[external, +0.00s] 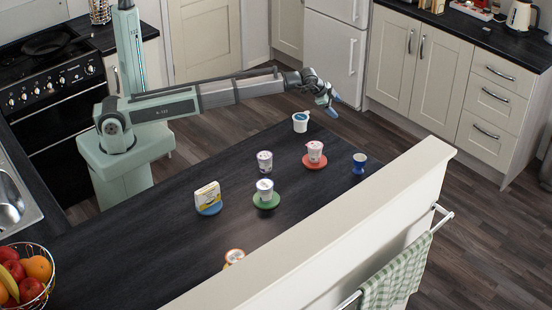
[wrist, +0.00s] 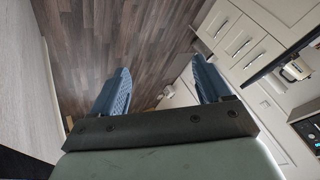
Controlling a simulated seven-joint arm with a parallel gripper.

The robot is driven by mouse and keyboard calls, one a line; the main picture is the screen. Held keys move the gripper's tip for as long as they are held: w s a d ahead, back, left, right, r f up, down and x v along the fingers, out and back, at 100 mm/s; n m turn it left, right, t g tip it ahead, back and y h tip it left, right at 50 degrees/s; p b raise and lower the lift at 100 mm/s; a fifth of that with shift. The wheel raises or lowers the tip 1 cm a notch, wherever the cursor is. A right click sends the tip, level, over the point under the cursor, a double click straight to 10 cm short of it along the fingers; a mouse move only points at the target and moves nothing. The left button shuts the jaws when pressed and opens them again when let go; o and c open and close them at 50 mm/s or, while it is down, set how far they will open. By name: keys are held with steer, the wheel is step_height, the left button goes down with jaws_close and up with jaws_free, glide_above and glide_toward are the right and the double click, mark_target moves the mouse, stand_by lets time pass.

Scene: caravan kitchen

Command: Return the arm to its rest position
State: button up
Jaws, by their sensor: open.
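My arm stretches out to the right over the far end of the dark counter in the external view. My gripper (external: 331,103) is raised above the counter's far edge, near a white tub with a blue label (external: 300,122), and does not appear to touch it. In the wrist view my gripper (wrist: 160,90) shows two blue fingers spread wide with nothing between them. Beyond the fingers are the wooden floor and cream cabinets.
The dark counter (external: 140,235) holds several pots: one on a red saucer (external: 315,162), one on a green saucer (external: 266,203). A yellow-and-white pack (external: 208,196) and a blue cup (external: 359,163) stand there too. A cream ledge (external: 330,225) borders the right. A fruit basket (external: 27,275) stands front left.

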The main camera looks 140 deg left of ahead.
steer(key=s+f, duration=1.2)
steer(key=s, duration=0.1)
steer(key=w+d+f+n+g+h, duration=0.1)
steer(key=d+f+n+g+h, duration=0.35)
steer(key=d+f, duration=2.7)
steer(key=s+d+f+m+h, duration=0.1)
steer(key=s+d+f+h, duration=0.1)
steer(key=d, duration=1)
steer(key=s+d+f+m+h, duration=0.1)
steer(key=s+d+f+h, duration=0.15)
steer(key=d, duration=0.85)
steer(key=s+d+m+g+y, duration=0.1)
steer(key=d+m, duration=0.3)
steer(key=d, duration=0.9)
steer(key=s+d+r+m+g, duration=0.1)
steer(key=s+d+m+g, duration=0.3)
steer(key=d, duration=0.8)
steer(key=shift+s+d+y, duration=0.25)
steer(key=shift+d+y, duration=0.1)
steer(key=shift+y, duration=0.05)
